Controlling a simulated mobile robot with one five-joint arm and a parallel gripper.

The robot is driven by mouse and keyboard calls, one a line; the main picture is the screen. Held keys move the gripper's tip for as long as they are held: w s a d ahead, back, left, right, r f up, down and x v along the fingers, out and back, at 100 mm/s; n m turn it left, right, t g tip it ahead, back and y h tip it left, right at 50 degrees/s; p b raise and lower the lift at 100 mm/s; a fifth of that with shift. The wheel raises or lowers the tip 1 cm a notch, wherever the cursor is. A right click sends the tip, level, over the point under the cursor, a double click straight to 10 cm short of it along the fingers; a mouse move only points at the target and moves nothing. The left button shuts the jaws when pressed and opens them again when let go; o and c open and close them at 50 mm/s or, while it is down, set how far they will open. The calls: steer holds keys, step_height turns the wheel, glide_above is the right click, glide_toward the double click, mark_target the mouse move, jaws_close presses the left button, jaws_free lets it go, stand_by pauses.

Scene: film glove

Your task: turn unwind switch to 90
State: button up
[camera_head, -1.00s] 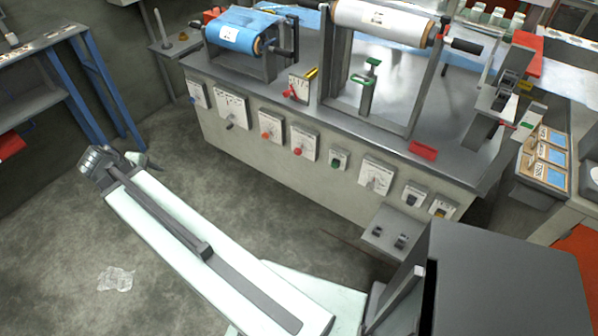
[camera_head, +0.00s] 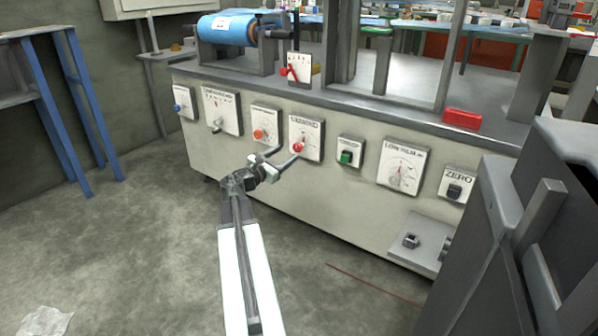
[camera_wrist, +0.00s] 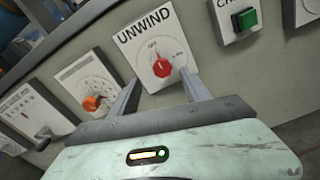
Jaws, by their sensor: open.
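The unwind switch is a red knob (camera_head: 299,147) on a white plate headed UNWIND (camera_head: 309,128), on the front of the grey machine cabinet. In the wrist view, the red knob (camera_wrist: 162,68) shows with a dial scale printed around it. My gripper (camera_head: 284,157) is open and empty in front of this plate. In the wrist view, my gripper (camera_wrist: 160,82) has its two fingers spread below and to either side of the knob. I cannot tell whether either finger touches the plate or the knob.
An orange knob (camera_head: 259,134) sits on the plate to the left, and a green button (camera_head: 346,157) to the right. A ZERO button (camera_head: 455,191) and a low grey box (camera_head: 420,245) are farther right. The floor (camera_head: 130,250) to the left is mostly clear.

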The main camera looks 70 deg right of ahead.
mark_target(296, 148)
steer(key=x, duration=0.8)
steer(key=shift+s+d, duration=0.15)
steer(key=shift+s, duration=0.1)
